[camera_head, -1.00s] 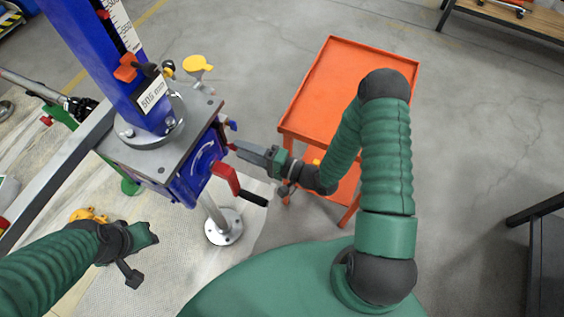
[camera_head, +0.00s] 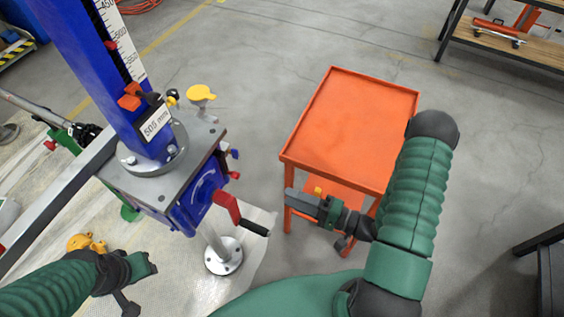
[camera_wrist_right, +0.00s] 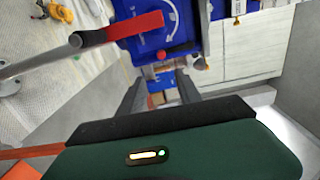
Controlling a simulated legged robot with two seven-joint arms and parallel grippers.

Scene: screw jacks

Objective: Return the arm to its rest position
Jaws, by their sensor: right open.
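My right gripper (camera_head: 290,198) is in front of the orange cart, to the right of the screw jack's red crank (camera_head: 228,206), and apart from it. In the right wrist view its two fingers (camera_wrist_right: 160,92) stand apart with nothing between them. The crank arm (camera_wrist_right: 120,27) and its handle show at the upper left of that view. The blue screw jack (camera_head: 190,205) stands at the left in the head view, with a label reading about 505 mm. My left gripper (camera_head: 145,268) is at the lower left; its jaw opening cannot be made out.
The orange cart (camera_head: 350,120) has an empty top and stands just behind my right gripper. A workbench (camera_head: 505,45) is at the upper right. A dark bench edge (camera_head: 545,245) is at the lower right. The grey floor between them is clear.

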